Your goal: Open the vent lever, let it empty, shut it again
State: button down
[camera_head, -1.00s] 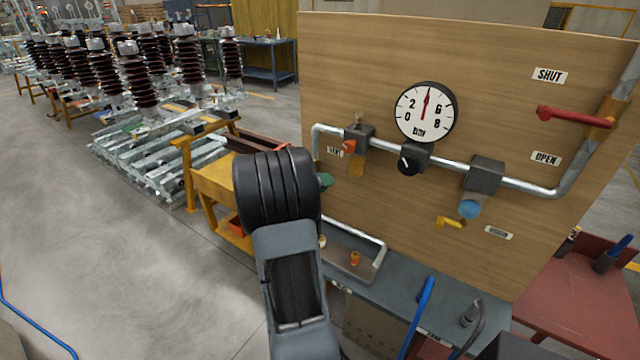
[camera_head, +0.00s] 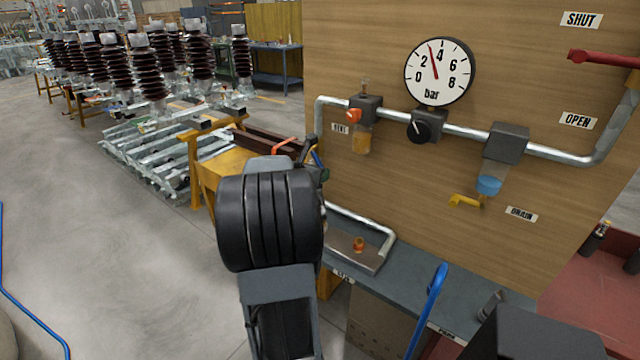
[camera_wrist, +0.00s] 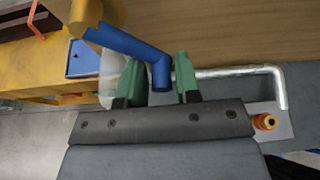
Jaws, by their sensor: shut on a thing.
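The blue vent lever (camera_wrist: 125,45) runs from a yellow body at the upper left of the wrist view. Its bent end sits between the green fingertips of my gripper (camera_wrist: 160,78), which is shut on it. In the head view a bit of blue lever (camera_head: 317,158) shows by the pipe's left end; my arm hides most of the grip.
A red lever (camera_head: 604,58) lies near the SHUT label (camera_head: 581,19), above the OPEN label (camera_head: 578,120). An orange knob, a black knob (camera_head: 419,132) and a yellow drain tap (camera_head: 465,201) sit on the board. A grey tray (camera_head: 345,250) lies below.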

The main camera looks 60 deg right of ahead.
jog(key=w+m+t+b, duration=0.1)
jog(key=b, duration=0.2)
jog(key=w+m+t+b, duration=0.1)
jog(key=m+b, duration=0.1)
jog(key=b, duration=0.2)
jog(key=w+f+m+t+h+b, duration=0.1)
jog(key=m+b, duration=0.1)
jog(key=b, duration=0.2)
jog(key=shift+w+d+f, duration=0.1)
jog(key=shift+w+d, duration=0.15)
jog(key=shift+d, duration=0.15)
jog(key=c, duration=1.1)
grip_release()
jog(key=shift+s, duration=0.1)
jog(key=shift+o, duration=0.2)
jog(key=shift+w+a+t, duration=0.1)
jog(key=shift+w+t, duration=0.1)
jog(key=shift+t, duration=0.1)
jog(key=w+v, duration=0.1)
jog(key=v, duration=1.2)
jog(key=shift+s+a, duration=0.35)
jog(key=shift+s, duration=0.15)
jog(key=shift+c, duration=0.2)
